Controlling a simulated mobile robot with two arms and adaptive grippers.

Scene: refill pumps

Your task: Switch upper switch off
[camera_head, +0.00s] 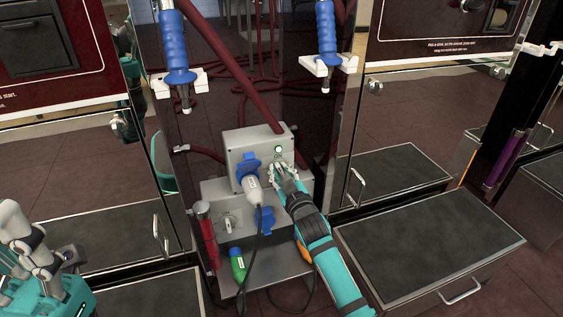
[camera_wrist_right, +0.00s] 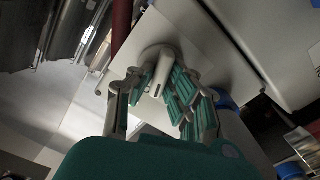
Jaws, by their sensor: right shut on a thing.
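A grey control box (camera_head: 240,146) stands in the middle, with a lit green lamp (camera_head: 278,149) on its face. My right gripper (camera_head: 273,173) is at the box's right side, just below the lamp, and hides the upper switch there in the head view. In the right wrist view, a white switch handle (camera_wrist_right: 157,82) on a round base sits between the teal-padded fingers of the right gripper (camera_wrist_right: 162,90), which is shut on it. At the lower left are white and teal parts of my left arm; the state of its gripper is unclear.
A grey plug (camera_head: 252,188) with a dark cable sits in a blue socket on the box. A lower switch (camera_head: 228,222) and a blue socket cover (camera_head: 265,219) are below. Two blue-handled pump nozzles (camera_head: 174,40) (camera_head: 326,30) hang above. Dark-topped steps (camera_head: 430,245) lie to the right.

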